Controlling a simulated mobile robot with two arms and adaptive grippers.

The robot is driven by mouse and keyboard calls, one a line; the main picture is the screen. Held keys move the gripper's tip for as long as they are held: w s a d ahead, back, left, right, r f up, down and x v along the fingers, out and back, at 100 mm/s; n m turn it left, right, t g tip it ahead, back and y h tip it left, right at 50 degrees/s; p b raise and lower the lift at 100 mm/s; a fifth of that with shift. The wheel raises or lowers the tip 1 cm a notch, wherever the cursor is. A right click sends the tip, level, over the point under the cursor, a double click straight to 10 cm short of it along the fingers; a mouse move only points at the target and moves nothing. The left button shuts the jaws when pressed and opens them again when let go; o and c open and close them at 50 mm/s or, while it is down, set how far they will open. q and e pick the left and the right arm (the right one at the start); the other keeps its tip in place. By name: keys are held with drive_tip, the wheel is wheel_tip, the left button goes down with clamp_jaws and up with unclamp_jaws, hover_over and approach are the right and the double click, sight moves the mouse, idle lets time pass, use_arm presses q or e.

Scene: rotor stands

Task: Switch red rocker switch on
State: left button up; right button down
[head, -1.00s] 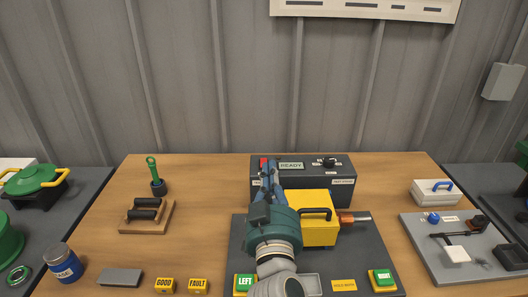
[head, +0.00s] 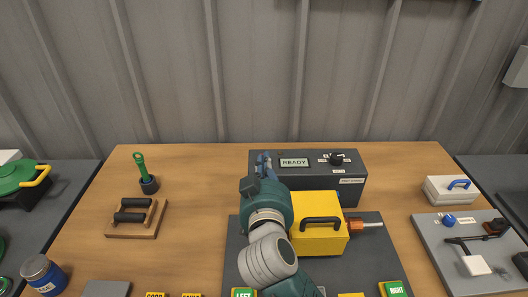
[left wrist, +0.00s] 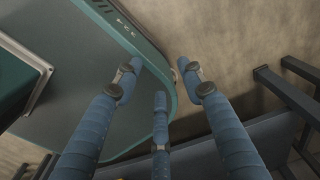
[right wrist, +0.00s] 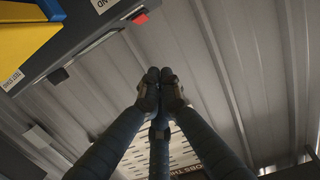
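The red rocker switch (right wrist: 140,18) shows in the right wrist view at the edge of the dark control box, upper left of my fingertips and apart from them in that picture. In the head view the dark control box (head: 350,188) stands at the back of the table, and the switch is hidden behind my right gripper (head: 264,160). My right gripper is shut with its fingertips together and empty, as the right wrist view (right wrist: 158,80) shows. My left gripper (left wrist: 160,85) is open and empty in the left wrist view, and out of the head view.
The box carries a READY display (head: 294,162) and a black knob (head: 337,158). A yellow case (head: 318,245) with a black handle stands in front of it, beside my right arm. A green-handled tool (head: 140,164) and a wooden rack (head: 133,230) are left.

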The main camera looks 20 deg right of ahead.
drive_tip(key=x, duration=0.8)
drive_tip(key=shift+w, duration=0.2)
drive_tip(key=shift+w+d+f, duration=0.15)
drive_tip(key=shift+w+f, duration=0.2)
drive_tip(key=shift+f, duration=0.25)
drive_tip(key=shift+w+d+f, duration=0.1)
drive_tip(key=shift+w+f, duration=0.25)
drive_tip(key=shift+f, duration=0.7)
use_arm(q)
drive_tip(key=shift+w+f, duration=0.15)
drive_tip(key=shift+w, duration=0.8)
use_arm(e)
drive_tip(key=shift+w+f, duration=0.1)
drive_tip(key=shift+f, duration=0.4)
use_arm(q)
drive_tip(key=shift+d, duration=0.1)
